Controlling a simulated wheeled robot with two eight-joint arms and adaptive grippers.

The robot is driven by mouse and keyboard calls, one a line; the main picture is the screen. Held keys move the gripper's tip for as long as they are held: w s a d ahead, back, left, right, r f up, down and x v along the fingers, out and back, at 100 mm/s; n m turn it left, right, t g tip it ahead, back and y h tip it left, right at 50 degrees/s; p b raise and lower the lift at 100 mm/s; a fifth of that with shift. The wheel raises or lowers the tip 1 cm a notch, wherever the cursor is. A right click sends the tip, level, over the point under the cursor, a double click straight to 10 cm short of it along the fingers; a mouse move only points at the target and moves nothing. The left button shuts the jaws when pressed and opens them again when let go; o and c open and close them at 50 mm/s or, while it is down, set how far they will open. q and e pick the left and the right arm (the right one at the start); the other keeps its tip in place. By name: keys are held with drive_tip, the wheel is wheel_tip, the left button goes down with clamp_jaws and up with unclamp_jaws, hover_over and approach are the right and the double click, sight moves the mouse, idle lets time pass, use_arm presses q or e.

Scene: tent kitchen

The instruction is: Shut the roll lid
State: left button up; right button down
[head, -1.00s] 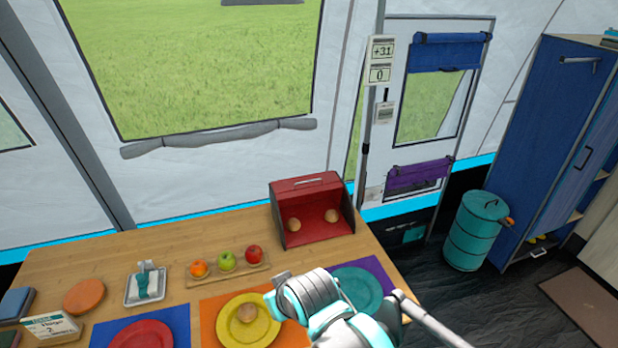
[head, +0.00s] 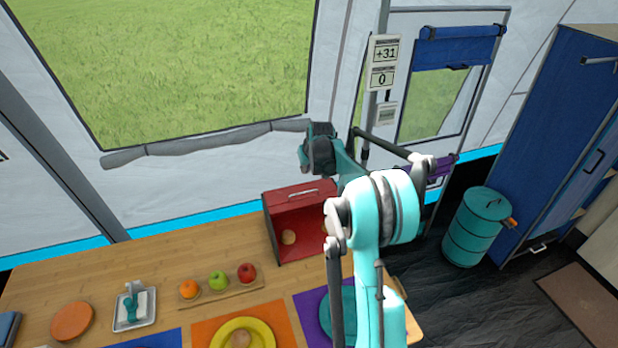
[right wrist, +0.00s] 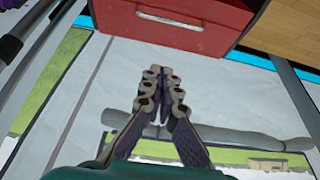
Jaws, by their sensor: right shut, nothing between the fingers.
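The red bread box (head: 297,240) stands at the back right of the wooden table. Its front is open, with a bun (head: 289,237) inside; my right arm hides its right part. The roll lid (head: 285,202) is up at the top, with a pale handle (head: 303,192) on it. In the right wrist view the red box (right wrist: 225,15) and its handle (right wrist: 170,17) show at the top. My right gripper (head: 318,150) is above the box, shut and empty. In the right wrist view its fingertips (right wrist: 161,78) are together, apart from the handle. My left gripper is not in view.
A board with an orange (head: 189,289), a green apple (head: 217,281) and a red apple (head: 247,273) lies left of the box. A yellow plate (head: 262,328) and a teal plate (head: 336,318) are in front. The tent wall is behind the box.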

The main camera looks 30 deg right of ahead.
drive_tip(key=b+x, duration=0.1)
drive_tip(key=x, duration=0.6)
drive_tip(key=b+x, duration=0.1)
drive_tip(key=x, duration=0.2)
drive_tip(key=shift+w+d+f+b, duration=0.1)
drive_tip(key=shift+d+f+b, duration=0.05)
drive_tip(key=shift+d+b, duration=0.2)
drive_tip(key=s, duration=0.2)
drive_tip(key=s+b, duration=0.1)
drive_tip(key=shift+a+f, duration=0.3)
drive_tip(key=shift+a, duration=0.05)
drive_tip(key=shift+s+a, duration=0.15)
drive_tip(key=shift+s, duration=0.2)
drive_tip(key=shift+s, duration=0.1)
